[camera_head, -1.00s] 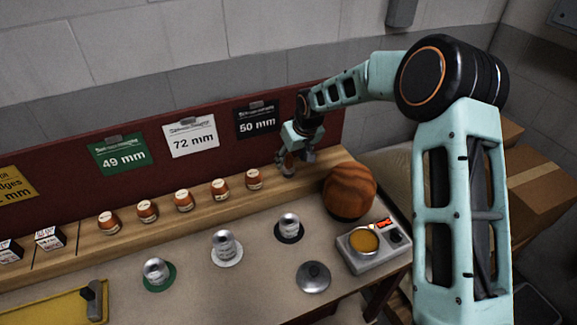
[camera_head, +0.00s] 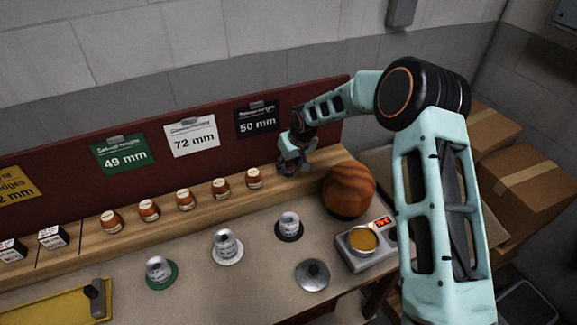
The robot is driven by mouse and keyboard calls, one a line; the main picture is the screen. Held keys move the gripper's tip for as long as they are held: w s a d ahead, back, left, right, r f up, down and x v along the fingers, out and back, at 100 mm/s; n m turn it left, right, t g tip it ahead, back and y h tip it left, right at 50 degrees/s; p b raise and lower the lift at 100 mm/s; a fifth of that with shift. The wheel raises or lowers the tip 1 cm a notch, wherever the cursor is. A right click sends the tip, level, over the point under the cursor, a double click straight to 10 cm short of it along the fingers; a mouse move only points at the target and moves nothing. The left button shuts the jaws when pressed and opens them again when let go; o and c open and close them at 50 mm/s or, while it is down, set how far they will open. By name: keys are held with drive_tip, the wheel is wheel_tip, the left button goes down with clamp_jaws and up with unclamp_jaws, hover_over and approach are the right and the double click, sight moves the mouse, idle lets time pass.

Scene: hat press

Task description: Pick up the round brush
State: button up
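A round grey disc with a central knob (camera_head: 312,274) lies flat on the grey-beige tabletop, left of the scale; it may be the round brush, but its bristles cannot be seen. My gripper (camera_head: 292,170) points down over the wooden shelf at the back, right of the last orange jar. It is well behind the disc and apart from it. Its fingers are small and dark here, so I cannot tell how far apart they are. I see nothing clearly held.
A wooden hat block (camera_head: 348,192) and a scale (camera_head: 370,245) stand right of the disc. Silver-topped pots (camera_head: 227,246) stand on coloured discs to the left. Several orange jars (camera_head: 222,189) line the shelf. A yellow tray (camera_head: 50,309) bears a dark block (camera_head: 94,298).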

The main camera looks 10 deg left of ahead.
drive_tip(key=c, duration=0.5)
drive_tip(key=shift+r, duration=0.15)
drive_tip(key=shift+r, duration=0.2)
wheel_tip(320, 180, up, 2)
drive_tip(key=shift+w+r+b, duration=0.1)
drive_tip(key=shift+b, duration=0.55)
drive_tip(key=s+d+r+b, duration=0.2)
drive_tip(key=s+d+r, duration=0.1)
drive_tip(key=s+r, duration=0.7)
drive_tip(key=s, duration=0.4)
